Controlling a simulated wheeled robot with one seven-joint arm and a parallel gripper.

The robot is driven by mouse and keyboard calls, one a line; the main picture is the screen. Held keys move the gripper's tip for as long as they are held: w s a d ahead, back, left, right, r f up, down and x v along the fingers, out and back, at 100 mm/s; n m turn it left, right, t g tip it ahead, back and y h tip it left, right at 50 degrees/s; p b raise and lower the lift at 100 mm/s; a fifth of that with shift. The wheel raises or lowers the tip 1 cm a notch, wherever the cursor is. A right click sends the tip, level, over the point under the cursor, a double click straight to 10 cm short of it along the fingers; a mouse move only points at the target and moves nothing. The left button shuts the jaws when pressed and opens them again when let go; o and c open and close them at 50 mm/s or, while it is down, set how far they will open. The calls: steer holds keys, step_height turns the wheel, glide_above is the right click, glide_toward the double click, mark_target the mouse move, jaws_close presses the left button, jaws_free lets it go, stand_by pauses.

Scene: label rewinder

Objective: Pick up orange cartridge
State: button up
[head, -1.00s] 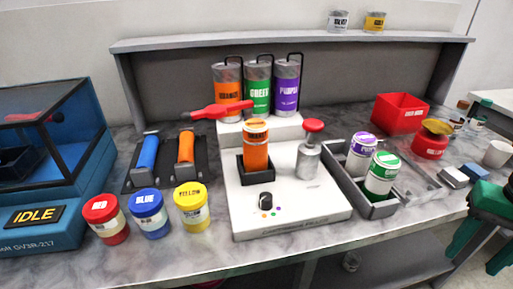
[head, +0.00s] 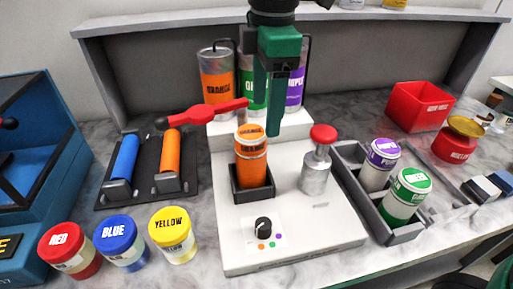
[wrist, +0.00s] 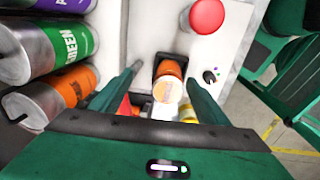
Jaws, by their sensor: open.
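An orange cartridge (head: 252,170), a cylinder with an orange lid and pale label band, stands upright in the black square holder (head: 253,193) on the white machine (head: 290,245). My green gripper (head: 266,112) is open, pointing down above and behind it in the head view. In the wrist view, the cartridge (wrist: 168,88) shows between the two spread fingers of the gripper (wrist: 163,74), with its lid toward the camera. I see no contact. A plain orange roller (head: 170,152) lies in the black rack at left, next to a blue one.
A red lever (head: 205,114) reaches across behind the cartridge, before large canisters (head: 216,80). A red-knobbed press (head: 318,165) stands to its right. A grey tray (head: 400,232) holds purple and green jars. Red, blue and yellow jars (head: 172,238) stand front left.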

mark_target(255, 131)
steer(key=shift+s+a+f+n+g, duration=0.2)
steer(key=shift+s+a+n, duration=0.2)
steer(key=shift+s+a, duration=0.15)
steer(key=shift+s+a+f+n+g, duration=0.1)
steer(key=shift+s+a+f+n, duration=0.05)
steer(key=shift+s+a+n, duration=0.3)
steer(key=shift+s+f, duration=0.2)
steer(key=shift+f, duration=0.05)
step_height(255, 131, down, 5)
steer(key=shift+f, duration=0.2)
steer(key=shift+a+f, duration=0.15)
steer(key=shift+f, duration=1.1)
steer(key=shift+a+f, duration=0.15)
steer(key=shift+f, duration=1.1)
jaws_close()
